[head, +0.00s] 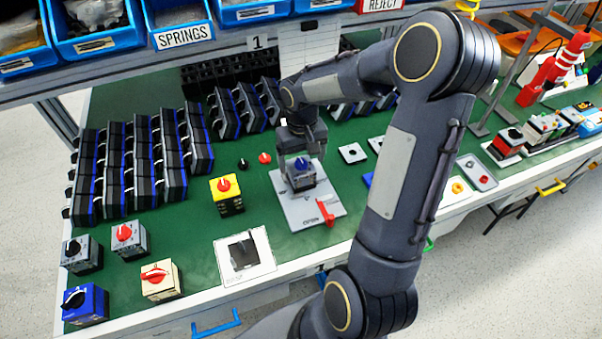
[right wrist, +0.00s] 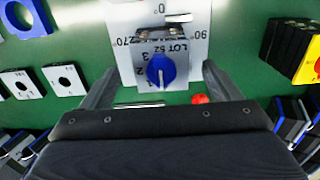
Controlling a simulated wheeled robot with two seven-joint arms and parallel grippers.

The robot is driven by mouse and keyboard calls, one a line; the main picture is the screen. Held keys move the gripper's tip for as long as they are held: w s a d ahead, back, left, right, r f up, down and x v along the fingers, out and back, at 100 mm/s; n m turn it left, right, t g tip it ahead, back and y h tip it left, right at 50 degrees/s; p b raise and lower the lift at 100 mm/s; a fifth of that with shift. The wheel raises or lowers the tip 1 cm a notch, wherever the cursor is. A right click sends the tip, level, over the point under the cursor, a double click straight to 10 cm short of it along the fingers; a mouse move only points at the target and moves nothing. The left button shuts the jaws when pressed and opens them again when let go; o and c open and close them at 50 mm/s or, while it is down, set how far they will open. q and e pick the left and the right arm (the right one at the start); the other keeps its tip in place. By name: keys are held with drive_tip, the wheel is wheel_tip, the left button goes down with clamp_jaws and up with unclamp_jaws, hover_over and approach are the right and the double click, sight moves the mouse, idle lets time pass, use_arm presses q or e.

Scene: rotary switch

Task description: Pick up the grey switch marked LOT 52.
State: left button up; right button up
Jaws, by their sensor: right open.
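The grey switch (head: 301,178) stands on a light grey plate (head: 306,216) on the green bench in the head view. It has a blue knob. In the right wrist view the switch (right wrist: 184,66) shows the lettering LOT 52 beside its blue knob, and the plate (right wrist: 122,14) carries 270, 90 and 0 marks. My right gripper (head: 299,152) is over the switch, pointing down. In the right wrist view its fingers (right wrist: 160,72) are spread, one to each side of the switch with green bench showing between. My left gripper is not in view.
A yellow switch (head: 226,195) with a red knob stands left of the plate. Black and red caps lie behind it. A white plate with a black square (head: 245,255) lies in front. Several switches stand at front left, with dark module rows (head: 140,165) behind.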

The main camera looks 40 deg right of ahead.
sight(301, 169)
wheel_tip(301, 169, down, 5)
drive_tip(key=shift+w+f, duration=0.1)
drive_tip(key=c, duration=1.3)
drive_tip(key=shift+r, duration=0.25)
